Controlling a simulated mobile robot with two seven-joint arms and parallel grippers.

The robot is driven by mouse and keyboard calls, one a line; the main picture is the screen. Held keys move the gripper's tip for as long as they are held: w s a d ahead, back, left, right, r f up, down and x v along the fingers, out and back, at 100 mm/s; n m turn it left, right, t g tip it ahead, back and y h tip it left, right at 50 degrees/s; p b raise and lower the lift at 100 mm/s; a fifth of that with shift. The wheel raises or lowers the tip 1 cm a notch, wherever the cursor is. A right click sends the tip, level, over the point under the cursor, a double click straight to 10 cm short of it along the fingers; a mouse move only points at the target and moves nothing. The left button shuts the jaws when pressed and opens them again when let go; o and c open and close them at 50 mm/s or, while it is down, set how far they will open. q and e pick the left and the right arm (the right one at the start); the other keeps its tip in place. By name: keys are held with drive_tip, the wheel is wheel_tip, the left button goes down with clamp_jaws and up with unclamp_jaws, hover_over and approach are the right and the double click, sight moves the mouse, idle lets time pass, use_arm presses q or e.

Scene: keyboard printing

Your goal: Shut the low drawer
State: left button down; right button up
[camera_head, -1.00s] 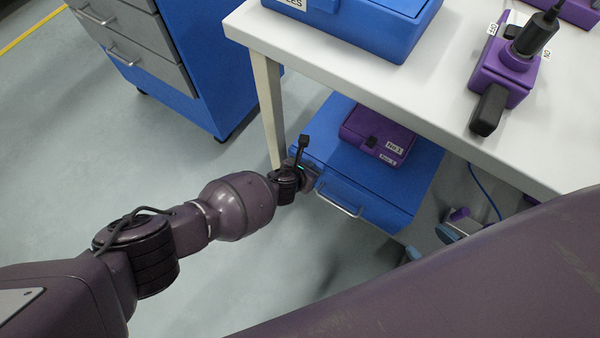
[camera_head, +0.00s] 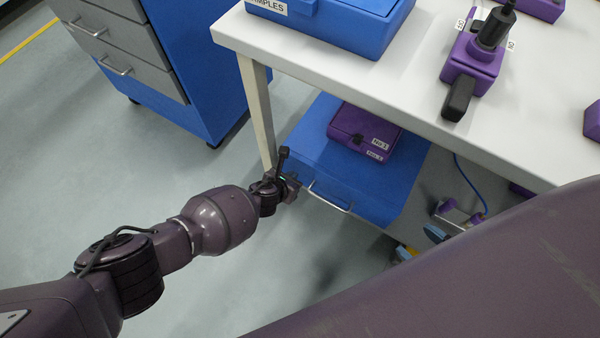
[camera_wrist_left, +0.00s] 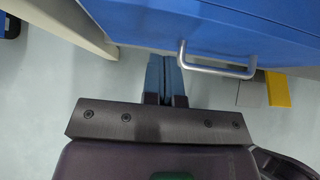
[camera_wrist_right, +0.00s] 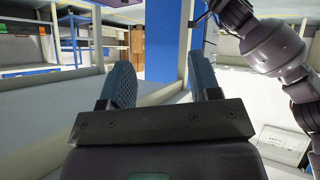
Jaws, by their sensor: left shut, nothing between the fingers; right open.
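The low drawer (camera_head: 350,201) is in a blue unit under the white table, with a blue front and a bar handle (camera_head: 330,198). The handle also shows in the left wrist view (camera_wrist_left: 217,68). I cannot tell how far out the drawer stands. My left gripper (camera_head: 292,186) is at the drawer's left front corner, left of the handle. In the left wrist view my left gripper (camera_wrist_left: 165,75) is shut and empty, its tips close to the drawer's lower edge; contact is unclear. My right gripper (camera_wrist_right: 163,82) is open and empty in the right wrist view.
A purple box (camera_head: 362,128) lies on the blue unit. The white table (camera_head: 400,90) overhangs it, with a leg (camera_head: 257,110) just beyond my left gripper. A grey and blue cabinet (camera_head: 190,70) stands at the left. Floor in front is clear.

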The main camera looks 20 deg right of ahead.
use_arm(q)
drive_tip(key=p+v, duration=0.5)
drive_tip(key=v, duration=0.4)
drive_tip(key=shift+r, duration=0.25)
use_arm(e)
drive_tip(key=shift+s+d+r+m+g, duration=0.5)
drive_tip(key=shift+m, duration=0.1)
use_arm(q)
drive_tip(key=shift+s+a, duration=0.1)
drive_tip(key=shift+a, duration=0.05)
